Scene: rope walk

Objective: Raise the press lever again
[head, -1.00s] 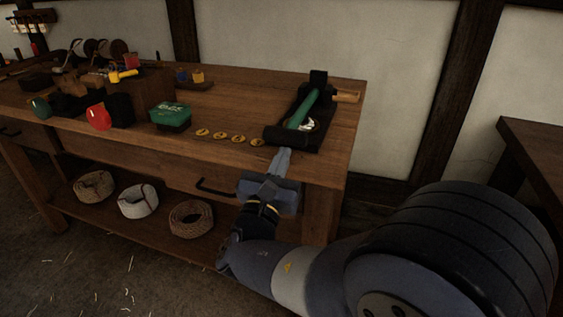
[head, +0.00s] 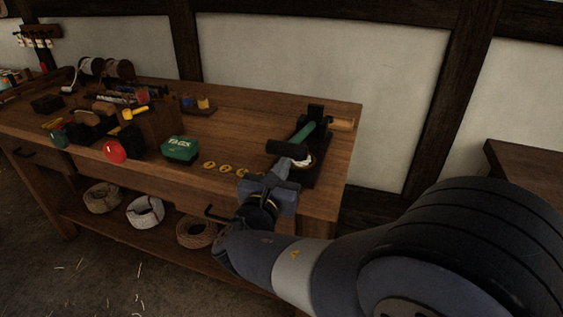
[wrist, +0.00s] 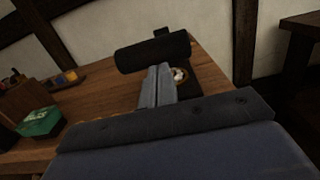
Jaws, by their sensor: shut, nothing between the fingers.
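The press (head: 312,172) stands at the right end of the workbench, with a dark base and upright post. Its green lever (head: 304,132) ends in a black cross handle (head: 287,149), which is tilted up, clear of the base. In the wrist view the handle (wrist: 152,52) lies across, just beyond and above my fingertips. My gripper (head: 286,166) is shut and empty, its fingers pointing up under the handle. I cannot tell whether they touch it. A pale round piece (wrist: 181,74) sits on the press base beside the fingers.
A green tags box (head: 180,148) and several yellow discs (head: 210,166) lie left of the press. A wooden handle (head: 341,124) sticks out behind it. Rope coils (head: 146,211) rest on the lower shelf. Another table (head: 525,160) stands at right.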

